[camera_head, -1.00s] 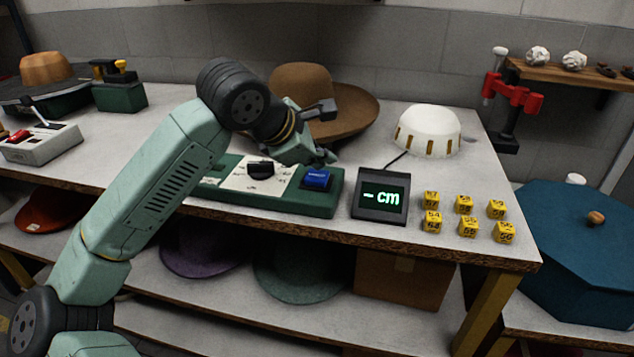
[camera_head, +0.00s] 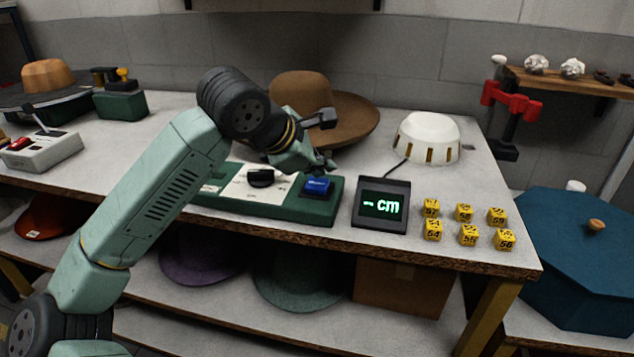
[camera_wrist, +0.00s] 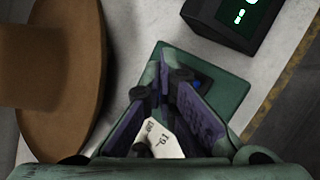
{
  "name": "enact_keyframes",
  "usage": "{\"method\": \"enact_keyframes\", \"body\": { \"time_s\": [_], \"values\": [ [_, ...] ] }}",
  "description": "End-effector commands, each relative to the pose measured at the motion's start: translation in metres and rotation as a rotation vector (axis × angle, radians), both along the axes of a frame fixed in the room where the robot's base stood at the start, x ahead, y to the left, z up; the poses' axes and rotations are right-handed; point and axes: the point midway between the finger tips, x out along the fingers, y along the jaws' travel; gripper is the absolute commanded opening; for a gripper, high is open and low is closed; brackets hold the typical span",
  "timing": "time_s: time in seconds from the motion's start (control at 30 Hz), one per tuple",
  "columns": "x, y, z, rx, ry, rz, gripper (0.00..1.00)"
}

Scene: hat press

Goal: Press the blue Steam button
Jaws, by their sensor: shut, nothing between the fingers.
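The blue Steam button (camera_head: 317,186) sits at the right end of a green control panel (camera_head: 290,212), which has a white dial plate and a black knob (camera_head: 260,177). My gripper (camera_head: 326,168) is shut and empty, just above and behind the button in the head view. In the wrist view, my gripper's fingertips (camera_wrist: 166,75) are over the panel (camera_wrist: 225,95), and a bit of blue from the button (camera_wrist: 197,83) shows beside the right finger. The fingers hide most of the button there. I cannot tell whether they touch it.
A brown hat (camera_head: 300,95) stands close behind my gripper. A white dome (camera_head: 427,138) and several yellow numbered cubes (camera_head: 468,235) lie farther right. The table's front edge is near.

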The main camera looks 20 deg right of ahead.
Motion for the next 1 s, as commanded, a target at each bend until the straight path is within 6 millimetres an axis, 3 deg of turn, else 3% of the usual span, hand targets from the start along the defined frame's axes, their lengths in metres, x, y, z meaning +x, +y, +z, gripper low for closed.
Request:
{"method": "enact_keyframes", "body": {
  "time_s": [1.0],
  "values": [
    [0.0000, 0.0000, -0.0086, 0.000, 0.000, 0.000, 0.00]
  ]
}}
